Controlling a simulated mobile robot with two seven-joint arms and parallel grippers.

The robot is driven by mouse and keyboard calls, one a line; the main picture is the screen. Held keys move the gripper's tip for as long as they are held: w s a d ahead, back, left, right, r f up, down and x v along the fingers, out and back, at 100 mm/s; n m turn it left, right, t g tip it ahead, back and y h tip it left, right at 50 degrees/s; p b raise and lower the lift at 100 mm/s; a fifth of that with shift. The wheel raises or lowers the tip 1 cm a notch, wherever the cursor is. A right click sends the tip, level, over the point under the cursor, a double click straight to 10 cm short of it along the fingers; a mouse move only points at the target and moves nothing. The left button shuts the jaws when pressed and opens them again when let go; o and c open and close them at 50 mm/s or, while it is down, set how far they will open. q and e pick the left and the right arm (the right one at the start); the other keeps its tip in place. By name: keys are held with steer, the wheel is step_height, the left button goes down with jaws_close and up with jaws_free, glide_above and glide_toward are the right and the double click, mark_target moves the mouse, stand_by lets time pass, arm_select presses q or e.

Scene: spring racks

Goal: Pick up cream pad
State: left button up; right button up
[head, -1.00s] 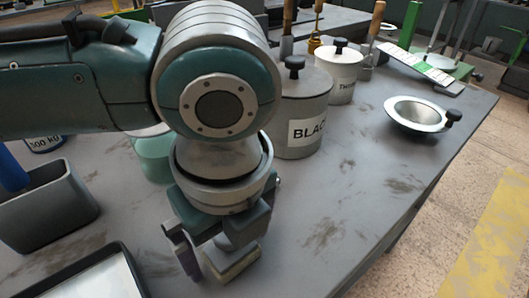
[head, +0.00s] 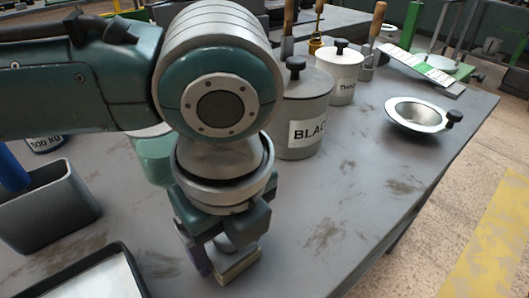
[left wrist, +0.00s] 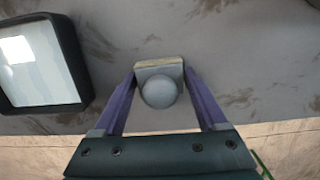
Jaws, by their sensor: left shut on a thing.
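The cream pad (left wrist: 158,66) is a small block with a rounded grey knob on top, in the middle of the left wrist view. In the head view the pad (head: 239,266) shows low under my left arm, partly hidden by the fingers. My left gripper (left wrist: 158,80) is shut on the pad, with one purple finger on each side of it. In the head view my left gripper (head: 222,256) points down at the grey table. I cannot tell whether the pad touches the tabletop. My right gripper is not in view.
A black-rimmed tray (head: 125,262) lies to the left of the gripper. A grey bin (head: 50,215) stands behind it. A labelled grey pot (head: 305,110), a white pot (head: 340,75) and a metal bowl (head: 416,115) stand farther back. The table right of the gripper is clear.

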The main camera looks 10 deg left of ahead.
arm_select(q)
steer(key=shift+r, duration=0.15)
step_height(320, 180, up, 20)
steer(key=p, duration=0.4)
steer(key=o, duration=0.9)
steer(key=shift+c, duration=0.2)
steer(key=c, duration=0.7)
steer(key=shift+o, duration=0.2)
steer(key=shift+f, duration=0.25)
